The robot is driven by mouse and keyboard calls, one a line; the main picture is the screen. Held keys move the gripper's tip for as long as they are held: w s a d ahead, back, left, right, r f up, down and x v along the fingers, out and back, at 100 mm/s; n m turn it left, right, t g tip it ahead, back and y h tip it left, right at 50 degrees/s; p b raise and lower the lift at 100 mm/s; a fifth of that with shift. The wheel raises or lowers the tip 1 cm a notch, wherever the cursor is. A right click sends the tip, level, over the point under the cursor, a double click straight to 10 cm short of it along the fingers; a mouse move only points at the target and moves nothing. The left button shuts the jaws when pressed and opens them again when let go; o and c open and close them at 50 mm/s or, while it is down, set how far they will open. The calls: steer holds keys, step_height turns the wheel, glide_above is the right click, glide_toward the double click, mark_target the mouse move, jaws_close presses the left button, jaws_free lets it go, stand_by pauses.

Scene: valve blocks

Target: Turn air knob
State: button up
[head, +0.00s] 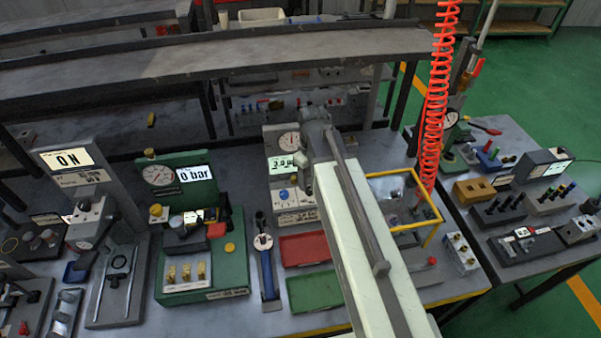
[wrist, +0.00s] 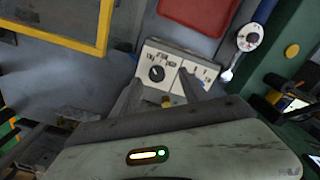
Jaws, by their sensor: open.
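A pale panel with a round black knob (wrist: 157,73) and a second dial area to its right shows between my fingers in the wrist view. My gripper (wrist: 161,78) is open, with one finger on each side of the panel's lower part. I cannot tell whether the fingers touch it. In the head view a pale stand (head: 294,217) bears a blue knob (head: 283,194), a display and a round gauge (head: 289,141). My arm reaches up beside this stand, and my fingertips are hidden there. I cannot tell which knob is the air knob.
A red tray (head: 304,248) and a green tray (head: 314,291) lie in front of the stand. A blue-handled tool (head: 267,268) and a green gauge station (head: 232,270) stand left. A yellow frame (head: 431,195) and red coiled hose (head: 436,100) are right.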

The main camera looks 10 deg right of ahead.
mark_target(309, 189)
steer(key=shift+w+d+r+p, duration=0.2)
steer(key=shift+w+r+p, duration=0.15)
steer(key=shift+w+r, duration=0.6)
steer(key=shift+s+r, duration=0.1)
steer(key=shift+s, duration=0.35)
steer(key=f+b, duration=0.8)
steer(key=shift+w+a+f, duration=0.1)
steer(key=shift+w, duration=0.15)
jaws_close()
